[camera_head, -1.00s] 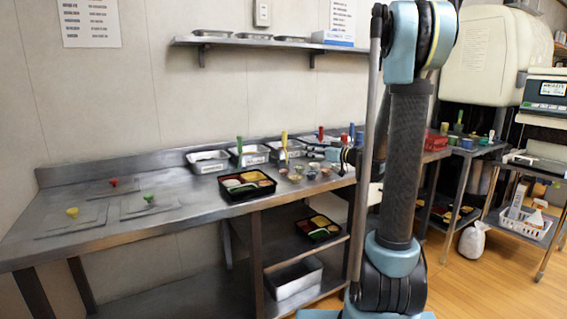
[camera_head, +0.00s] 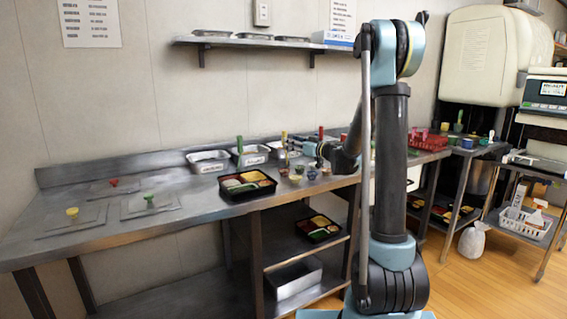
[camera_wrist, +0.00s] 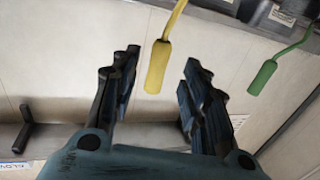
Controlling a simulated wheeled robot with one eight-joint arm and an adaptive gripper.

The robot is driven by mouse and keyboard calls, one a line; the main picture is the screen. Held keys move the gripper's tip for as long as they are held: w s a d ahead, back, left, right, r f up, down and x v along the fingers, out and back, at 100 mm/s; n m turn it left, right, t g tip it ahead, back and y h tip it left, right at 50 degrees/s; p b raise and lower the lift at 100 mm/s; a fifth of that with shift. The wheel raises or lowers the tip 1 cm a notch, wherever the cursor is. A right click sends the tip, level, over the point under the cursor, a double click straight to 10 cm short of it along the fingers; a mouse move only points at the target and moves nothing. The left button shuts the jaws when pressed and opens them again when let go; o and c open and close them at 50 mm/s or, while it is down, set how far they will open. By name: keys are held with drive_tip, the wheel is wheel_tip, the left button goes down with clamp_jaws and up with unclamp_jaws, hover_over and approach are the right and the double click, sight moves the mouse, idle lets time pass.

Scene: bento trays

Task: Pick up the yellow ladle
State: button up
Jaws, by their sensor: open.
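The yellow ladle (camera_head: 284,139) stands handle-up in a metal pan at the back of the steel counter. In the wrist view its yellow handle (camera_wrist: 158,66) shows between the fingertips of my gripper (camera_wrist: 157,88). The fingers are spread and open, with a visible gap on both sides of the handle. They do not appear to touch it. In the head view my gripper (camera_head: 301,148) is just right of the ladle. The ladle's bowl is hidden.
A green ladle (camera_head: 240,144) stands left of the yellow one, and it also shows in the wrist view (camera_wrist: 263,77). A red handle (camera_head: 321,133) is to the right. A black bento tray (camera_head: 266,190) lies in front.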

drive_tip(key=shift+x, duration=2.9)
drive_tip(key=shift+d, duration=0.1)
clamp_jaws()
